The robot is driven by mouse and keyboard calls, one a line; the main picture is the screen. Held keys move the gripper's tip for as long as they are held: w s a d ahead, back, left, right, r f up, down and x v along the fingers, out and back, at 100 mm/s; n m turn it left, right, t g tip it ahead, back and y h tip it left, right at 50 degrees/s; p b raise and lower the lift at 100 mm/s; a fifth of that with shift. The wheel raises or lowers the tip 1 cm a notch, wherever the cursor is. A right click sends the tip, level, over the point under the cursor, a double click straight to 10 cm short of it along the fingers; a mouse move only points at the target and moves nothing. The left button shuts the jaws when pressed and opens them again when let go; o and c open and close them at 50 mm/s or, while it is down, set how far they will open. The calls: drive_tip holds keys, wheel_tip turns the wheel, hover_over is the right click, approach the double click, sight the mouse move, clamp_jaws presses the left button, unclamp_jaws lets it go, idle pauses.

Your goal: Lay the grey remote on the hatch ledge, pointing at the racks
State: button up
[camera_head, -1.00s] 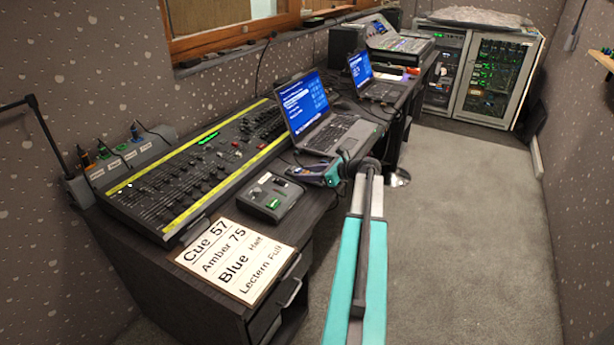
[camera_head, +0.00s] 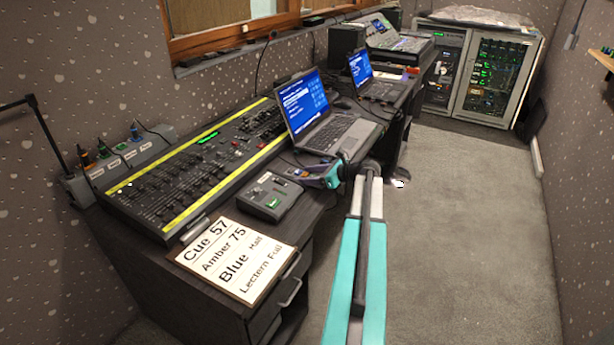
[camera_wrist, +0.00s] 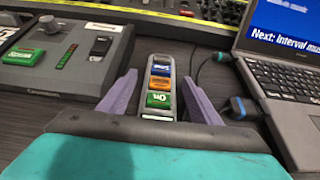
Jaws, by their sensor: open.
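The grey remote (camera_wrist: 158,105) lies on the dark desk in the wrist view, a slim bar with blue, orange and green buttons. My gripper (camera_wrist: 160,80) is open, with one purple finger on each side of the remote and gaps showing between. In the head view my gripper (camera_head: 312,176) is low over the desk between the grey button box and the laptop. The hatch ledge (camera_head: 240,50) runs under the wood-framed window at upper left. The racks (camera_head: 490,75) stand at the far end with green lights.
The button box (camera_head: 270,197) is left of my gripper, and an open laptop (camera_head: 342,136) is right of it, with a cable close by in the wrist view. The fader desk (camera_head: 190,170) lies between my gripper and the hatch wall. The carpet at right is clear.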

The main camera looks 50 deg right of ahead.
drive_tip(key=shift+s+r, duration=0.1)
drive_tip(key=shift+r, duration=0.05)
drive_tip(key=v, duration=1.1)
drive_tip(key=shift+s+d+r+b, duration=0.15)
drive_tip(key=shift+s+r+b, duration=0.05)
drive_tip(key=shift+s+b, duration=0.15)
drive_tip(key=shift+o, duration=0.5)
